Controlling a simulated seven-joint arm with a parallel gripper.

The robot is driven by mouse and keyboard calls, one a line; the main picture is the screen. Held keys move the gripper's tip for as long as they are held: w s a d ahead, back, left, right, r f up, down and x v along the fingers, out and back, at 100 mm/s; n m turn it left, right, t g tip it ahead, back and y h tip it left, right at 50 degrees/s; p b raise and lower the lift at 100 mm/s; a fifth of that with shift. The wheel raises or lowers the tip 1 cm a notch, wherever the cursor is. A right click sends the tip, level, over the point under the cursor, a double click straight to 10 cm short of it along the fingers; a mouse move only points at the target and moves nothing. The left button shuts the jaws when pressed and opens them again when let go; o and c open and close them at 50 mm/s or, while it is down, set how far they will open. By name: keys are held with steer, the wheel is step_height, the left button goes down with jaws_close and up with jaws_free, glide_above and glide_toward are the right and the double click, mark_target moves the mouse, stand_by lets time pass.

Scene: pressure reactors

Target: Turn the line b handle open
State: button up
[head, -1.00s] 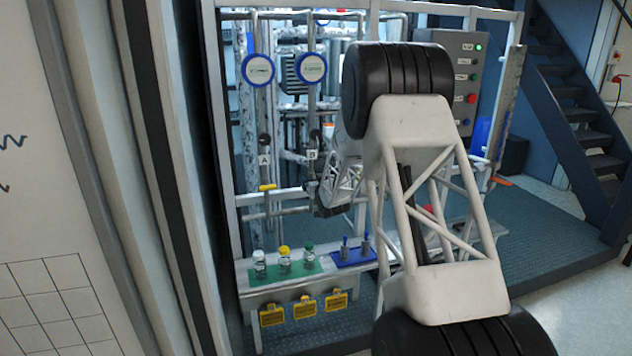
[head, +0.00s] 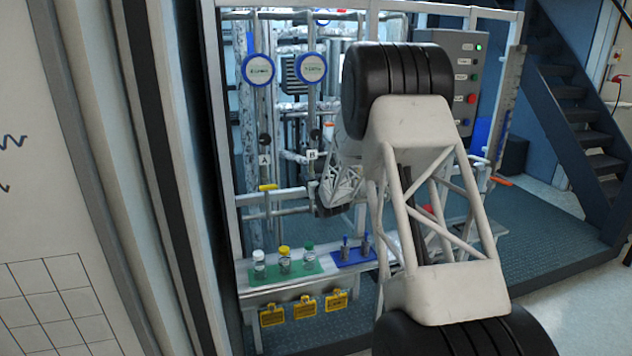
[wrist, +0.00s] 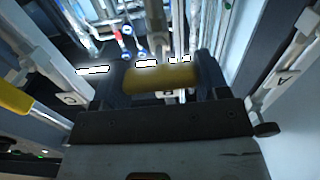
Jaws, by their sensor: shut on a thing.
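My gripper (wrist: 160,74) is shut on a yellow handle (wrist: 162,80), which lies crosswise between its two dark fingers in the wrist view. In the head view my gripper (head: 322,206) is at the pipework just below the B label (head: 312,155). The arm covers most of it there, and the held handle cannot be made out. Line A's yellow handle (head: 267,187) shows to the left, below the A label (head: 264,160).
Another yellow handle (wrist: 14,98) is at the left edge of the wrist view. Below the pipes, a shelf carries a green mat (head: 262,277) with capped bottles and a blue mat (head: 350,258). Yellow tags (head: 305,307) hang from its front. A control box (head: 462,75) stands right.

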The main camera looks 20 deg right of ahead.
steer(key=n, duration=0.3)
steer(key=shift+a+n, duration=0.1)
steer(key=shift+n, duration=0.2)
steer(key=n, duration=0.5)
steer(key=shift+a+n, duration=0.1)
steer(key=shift+n, duration=0.2)
steer(key=n, duration=0.4)
steer(key=shift+f, duration=0.2)
steer(key=shift+n, duration=2.2)
steer(key=o, duration=0.9)
steer(key=shift+o, duration=0.2)
